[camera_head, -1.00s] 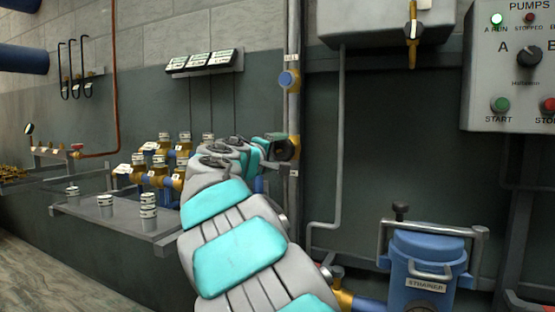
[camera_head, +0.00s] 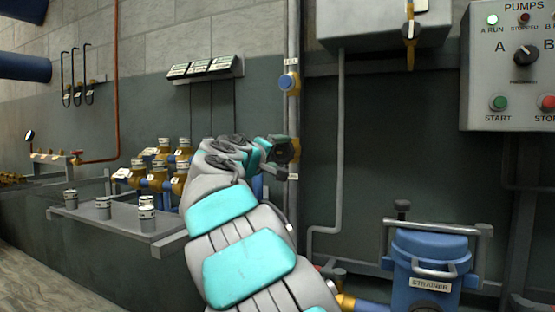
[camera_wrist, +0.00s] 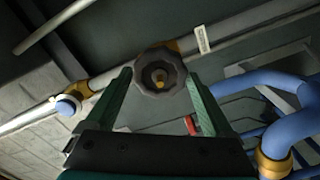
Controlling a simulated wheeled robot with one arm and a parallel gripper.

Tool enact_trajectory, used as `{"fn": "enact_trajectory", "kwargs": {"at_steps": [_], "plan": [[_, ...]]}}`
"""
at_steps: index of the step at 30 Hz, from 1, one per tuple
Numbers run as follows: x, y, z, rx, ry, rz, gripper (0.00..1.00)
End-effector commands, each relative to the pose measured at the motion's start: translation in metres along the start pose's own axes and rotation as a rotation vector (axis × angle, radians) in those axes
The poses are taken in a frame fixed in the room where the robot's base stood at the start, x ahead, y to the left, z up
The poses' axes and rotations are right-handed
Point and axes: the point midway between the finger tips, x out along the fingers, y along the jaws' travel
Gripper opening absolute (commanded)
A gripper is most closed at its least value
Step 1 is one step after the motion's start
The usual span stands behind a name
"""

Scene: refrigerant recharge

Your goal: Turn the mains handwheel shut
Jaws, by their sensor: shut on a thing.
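The mains handwheel (camera_head: 285,152) is a dark, lobed wheel on the vertical pipe, right of the middle of the head view. In the wrist view the handwheel (camera_wrist: 160,84) faces me with a brass-coloured hub at its centre. My gripper (camera_wrist: 160,72) has one green finger on each side of the wheel's rim and is shut on it. In the head view my gripper (camera_head: 272,151) reaches the wheel from the left, and my arm hides part of the area below. I cannot tell how far the wheel is turned.
A blue-capped valve (camera_head: 288,82) sits higher on the same pipe. Brass valves (camera_head: 160,172) and a shelf (camera_head: 125,222) with small pots stand at left. A blue strainer (camera_head: 428,265) stands at lower right, below the pump panel (camera_head: 510,75). The wall between is mostly clear.

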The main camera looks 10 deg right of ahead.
Motion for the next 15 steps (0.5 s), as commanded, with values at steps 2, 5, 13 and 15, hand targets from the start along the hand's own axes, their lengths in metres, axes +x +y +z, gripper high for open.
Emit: {"fn": "enact_trajectory", "kwargs": {"at_steps": [2, 5, 13, 15], "plan": [[-0.0001, -0.0036, 0.0013, 0.032, 0.0, -0.001, 0.2], [-0.0001, -0.0037, 0.0018, 0.069, -0.001, 0.0, 0.2], [-0.0003, -0.0039, 0.0005, 0.176, 0.003, -0.001, 0.2], [0.0003, -0.0048, 0.0012, 0.204, 0.001, -0.002, 0.2]]}}
